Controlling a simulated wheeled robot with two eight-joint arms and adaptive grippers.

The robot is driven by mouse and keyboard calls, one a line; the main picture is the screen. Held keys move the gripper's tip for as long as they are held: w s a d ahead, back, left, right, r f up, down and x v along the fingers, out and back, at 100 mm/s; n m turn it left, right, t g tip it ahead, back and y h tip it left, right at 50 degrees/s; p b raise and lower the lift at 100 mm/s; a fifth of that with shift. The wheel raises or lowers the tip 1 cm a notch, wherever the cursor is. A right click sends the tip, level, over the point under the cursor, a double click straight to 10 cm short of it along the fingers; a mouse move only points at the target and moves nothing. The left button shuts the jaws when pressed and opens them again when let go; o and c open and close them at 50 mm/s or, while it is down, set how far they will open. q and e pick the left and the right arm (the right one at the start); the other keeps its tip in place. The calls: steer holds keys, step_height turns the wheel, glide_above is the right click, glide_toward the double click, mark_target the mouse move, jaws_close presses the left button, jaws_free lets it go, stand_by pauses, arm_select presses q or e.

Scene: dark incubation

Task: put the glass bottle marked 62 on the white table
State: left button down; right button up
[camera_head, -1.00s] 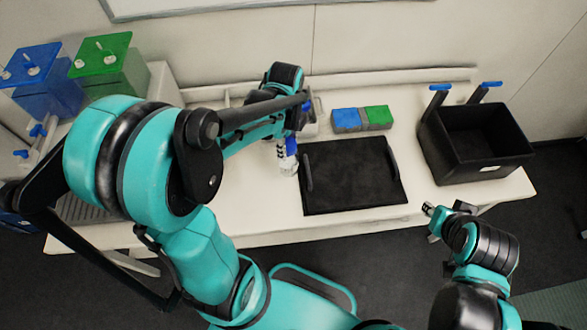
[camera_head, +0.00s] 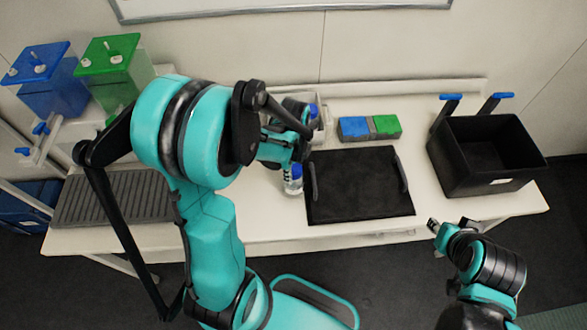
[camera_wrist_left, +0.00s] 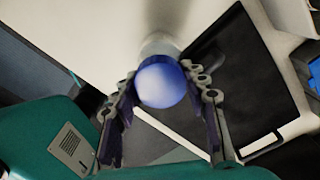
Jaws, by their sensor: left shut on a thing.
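A clear glass bottle with a blue cap (camera_head: 293,184) is upright, just left of the black mat, over the white table (camera_head: 270,222). Its number cannot be read, and I cannot tell whether its base touches the table. My left gripper (camera_head: 296,162) is shut on this bottle near its top. In the left wrist view the round blue cap (camera_wrist_left: 160,84) sits between the two fingers (camera_wrist_left: 163,100), with the pale bottle body beyond it. My right gripper (camera_head: 437,232) is off the table's front edge, apart from everything; its opening is too small to judge.
The black mat (camera_head: 360,190) with raised side handles lies right of the bottle. A black bin (camera_head: 455,165) stands at the right. Blue and green blocks (camera_head: 370,128) and another blue cap (camera_head: 313,111) are behind. A grey ribbed tray (camera_head: 110,197) is at left.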

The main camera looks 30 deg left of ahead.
arm_select(q)
steer(key=c, duration=0.8)
jaws_free()
steer(key=shift+f, duration=0.15)
steer(key=shift+c, duration=0.2)
steer(key=shift+r+p, duration=0.3)
steer(key=shift+r, duration=0.25)
step_height(320, 180, up, 10)
steer(key=p, duration=0.3)
steer(key=s+d+r+n+t, duration=0.5)
steer(key=s+r+n+t, duration=0.2)
steer(key=n, duration=1.1)
steer(key=shift+s+r, duration=0.25)
steer(key=shift+r, duration=0.4)
